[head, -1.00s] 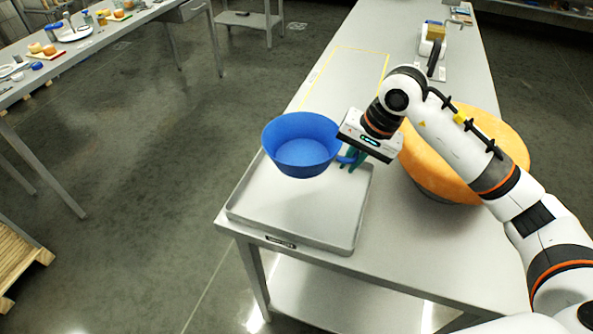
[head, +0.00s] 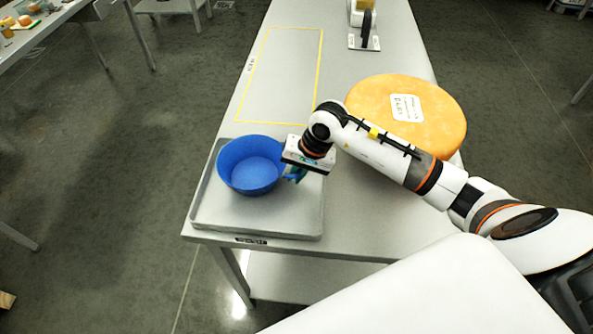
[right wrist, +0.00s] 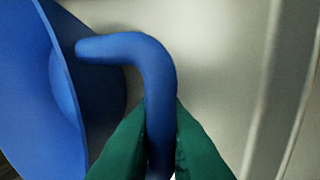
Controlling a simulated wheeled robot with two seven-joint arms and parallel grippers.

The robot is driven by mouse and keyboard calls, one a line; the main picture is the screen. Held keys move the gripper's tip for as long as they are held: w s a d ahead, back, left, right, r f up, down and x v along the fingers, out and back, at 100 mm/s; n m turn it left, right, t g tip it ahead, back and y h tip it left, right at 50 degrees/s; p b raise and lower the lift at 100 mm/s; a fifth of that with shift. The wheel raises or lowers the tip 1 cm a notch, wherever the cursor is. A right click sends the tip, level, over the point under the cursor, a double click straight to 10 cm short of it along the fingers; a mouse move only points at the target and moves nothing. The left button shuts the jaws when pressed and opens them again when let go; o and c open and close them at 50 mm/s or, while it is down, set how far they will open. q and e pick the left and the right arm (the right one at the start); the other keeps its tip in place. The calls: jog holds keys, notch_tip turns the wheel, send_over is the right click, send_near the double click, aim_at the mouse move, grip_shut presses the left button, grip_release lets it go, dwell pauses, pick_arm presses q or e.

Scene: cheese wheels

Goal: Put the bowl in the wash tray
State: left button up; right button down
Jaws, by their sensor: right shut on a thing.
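The blue bowl (head: 251,166) is upright over the left part of the grey wash tray (head: 270,225) in the head view. I cannot tell whether its base touches the tray floor. My right gripper (head: 294,175) is at the bowl's right side, over the tray. In the right wrist view its green fingers (right wrist: 160,150) are shut on the bowl's curved blue handle (right wrist: 135,50), with the bowl wall (right wrist: 70,100) at the left. My left gripper is not in view.
A large orange cheese wheel (head: 380,95) with a white label lies right of the tray, beneath my right arm. A yellow-outlined area (head: 283,75) behind the tray is empty. A black and white device (head: 364,25) stands farther back. The table's left edge runs close beside the tray.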

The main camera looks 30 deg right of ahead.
jog(key=shift+f, duration=0.1)
jog(key=c, duration=1.5)
grip_release()
jog(key=shift+r, duration=0.25)
jog(key=shift+b+v, duration=1.2)
jog(key=shift+v, duration=4.7)
